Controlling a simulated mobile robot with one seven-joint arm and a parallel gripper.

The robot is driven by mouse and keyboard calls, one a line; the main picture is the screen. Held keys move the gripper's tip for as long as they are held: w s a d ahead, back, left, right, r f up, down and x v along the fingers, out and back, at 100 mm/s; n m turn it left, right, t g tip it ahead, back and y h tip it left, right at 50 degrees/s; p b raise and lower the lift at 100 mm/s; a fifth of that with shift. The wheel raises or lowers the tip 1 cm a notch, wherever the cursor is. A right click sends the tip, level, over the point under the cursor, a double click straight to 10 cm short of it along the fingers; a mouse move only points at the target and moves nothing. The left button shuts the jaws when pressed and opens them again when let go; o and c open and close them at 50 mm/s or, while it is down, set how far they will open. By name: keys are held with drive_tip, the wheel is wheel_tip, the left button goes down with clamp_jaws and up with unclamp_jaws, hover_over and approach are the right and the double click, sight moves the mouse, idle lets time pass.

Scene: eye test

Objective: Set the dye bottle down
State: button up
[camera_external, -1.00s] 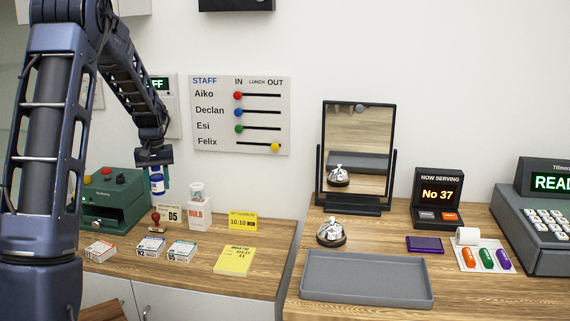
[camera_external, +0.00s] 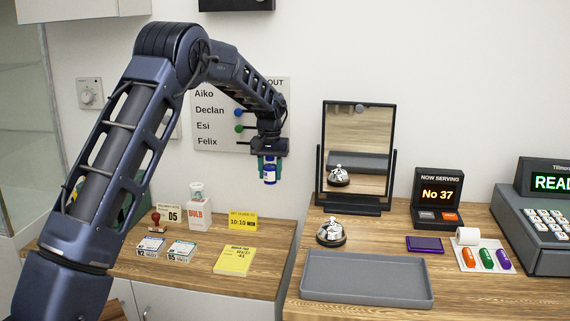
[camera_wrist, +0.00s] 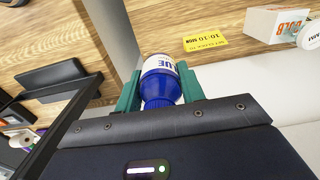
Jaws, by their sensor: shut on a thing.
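The dye bottle (camera_external: 270,174) is small, with a blue body and a white label. In the wrist view the bottle (camera_wrist: 160,82) shows a blue cap and the letters "UE" on its label. My gripper (camera_external: 270,161) is shut on it, with one green finger on each side in the wrist view (camera_wrist: 159,90). The bottle hangs roughly upright in the air, in front of the wall and left of the mirror. It is well above the counters, touching neither.
The left counter (camera_external: 200,265) holds a bulb box (camera_external: 199,216), a stamp (camera_external: 157,222), small boxes and yellow notes (camera_external: 234,260). The right counter (camera_external: 465,290) holds an empty grey tray (camera_external: 367,296), a bell (camera_external: 331,234), a purple pad (camera_external: 425,244) and a standing mirror (camera_external: 356,150).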

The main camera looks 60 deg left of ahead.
wheel_tip(320, 180, down, 20)
drive_tip(key=shift+r, duration=0.1)
idle(0.5)
drive_tip(key=o, duration=1)
drive_tip(key=shift+o, duration=0.2)
wheel_tip(320, 180, up, 12)
drive_tip(key=shift+d, duration=0.1)
